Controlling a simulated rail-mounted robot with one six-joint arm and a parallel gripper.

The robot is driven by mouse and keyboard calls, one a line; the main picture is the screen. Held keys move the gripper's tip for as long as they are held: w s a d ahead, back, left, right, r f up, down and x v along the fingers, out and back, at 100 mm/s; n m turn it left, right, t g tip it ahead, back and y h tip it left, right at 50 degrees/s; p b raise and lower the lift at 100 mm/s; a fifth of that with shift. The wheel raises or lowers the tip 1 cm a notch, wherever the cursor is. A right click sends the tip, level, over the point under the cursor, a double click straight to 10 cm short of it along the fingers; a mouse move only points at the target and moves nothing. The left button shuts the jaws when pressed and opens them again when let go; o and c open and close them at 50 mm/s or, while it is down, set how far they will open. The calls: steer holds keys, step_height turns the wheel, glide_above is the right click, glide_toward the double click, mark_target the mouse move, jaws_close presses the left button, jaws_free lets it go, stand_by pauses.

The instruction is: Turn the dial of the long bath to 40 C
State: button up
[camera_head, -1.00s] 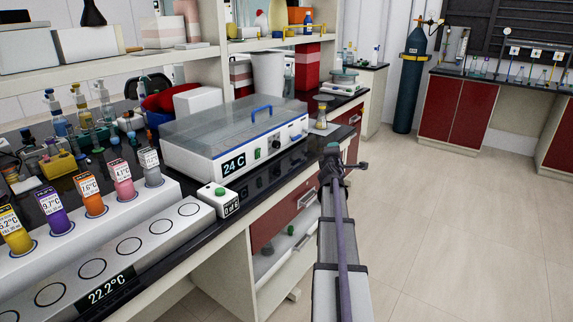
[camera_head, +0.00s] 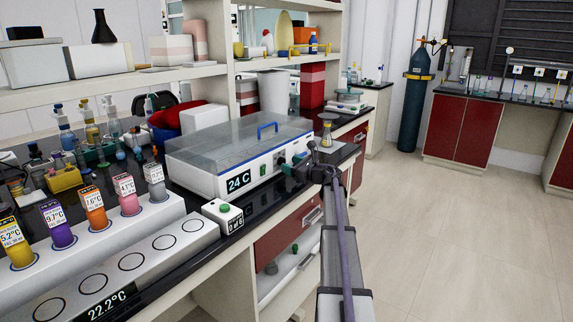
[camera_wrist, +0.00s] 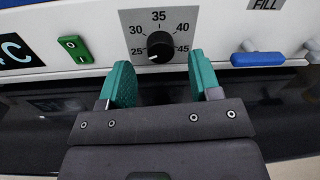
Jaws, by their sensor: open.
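The long bath (camera_head: 215,185) is a white box with a clear lid and blue handle on the bench; its display (camera_head: 238,182) reads 24 C. Its black dial (camera_wrist: 160,46) sits on a grey scale plate marked 25, 30, 35, 40 and 45. The dial's white mark points to the lower left, near 25. My gripper (camera_wrist: 160,66) is open, its green fingers just in front of the dial, one to each side and slightly below it. They look apart from the dial. In the head view, my gripper (camera_head: 289,171) is at the bath's front panel.
A green switch (camera_wrist: 75,48) is left of the dial; a blue-handled valve (camera_wrist: 257,57) under the FILL label is to its right. The aisle floor (camera_head: 430,230) is clear.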

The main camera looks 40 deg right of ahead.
steer(key=x, duration=0.2)
steer(key=shift+w, duration=0.35)
steer(key=c, duration=0.9)
steer(key=shift+c, duration=0.2)
steer(key=shift+m, duration=0.3)
steer(key=m, duration=0.9)
steer(key=shift+m+p, duration=0.4)
steer(key=m, duration=0.5)
steer(key=shift+d+g+y, duration=0.1)
steer(key=shift+g+y, duration=0.3)
steer(key=m, duration=0.5)
steer(key=shift+f, duration=0.1)
steer(key=shift+m, duration=0.4)
